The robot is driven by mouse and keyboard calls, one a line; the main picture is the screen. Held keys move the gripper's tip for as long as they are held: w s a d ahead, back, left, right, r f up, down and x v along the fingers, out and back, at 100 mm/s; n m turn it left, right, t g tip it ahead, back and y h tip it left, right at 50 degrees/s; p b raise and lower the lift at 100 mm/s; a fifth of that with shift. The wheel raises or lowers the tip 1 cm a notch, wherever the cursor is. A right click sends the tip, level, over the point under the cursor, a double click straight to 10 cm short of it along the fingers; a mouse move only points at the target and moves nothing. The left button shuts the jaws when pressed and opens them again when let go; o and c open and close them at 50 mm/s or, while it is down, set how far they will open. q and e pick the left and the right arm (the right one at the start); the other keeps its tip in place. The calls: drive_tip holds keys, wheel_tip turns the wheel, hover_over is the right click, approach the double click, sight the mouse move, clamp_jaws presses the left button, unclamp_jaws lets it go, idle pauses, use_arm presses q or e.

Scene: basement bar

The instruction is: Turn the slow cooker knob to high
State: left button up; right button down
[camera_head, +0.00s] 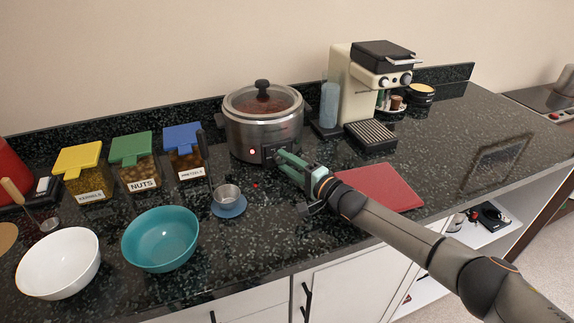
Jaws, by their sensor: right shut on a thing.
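The slow cooker (236,136) is a round steel pot with a glass lid and a black lid knob. It stands at the back middle of the counter with a lit red light on its front. My right gripper (280,158) reaches in from the right, its green fingers at the cooker's front panel. It is shut on the slow cooker knob, which the fingers mostly hide. I cannot read the knob's setting. My left gripper is not in view.
A red mat (380,188) lies under and right of my arm. A coffee machine (352,95) stands right of the cooker.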

idle(0.3)
drive_tip(key=shift+c, duration=2.2)
unclamp_jaws()
drive_tip(key=shift+p+v, duration=0.6)
drive_tip(key=shift+v, duration=3.2)
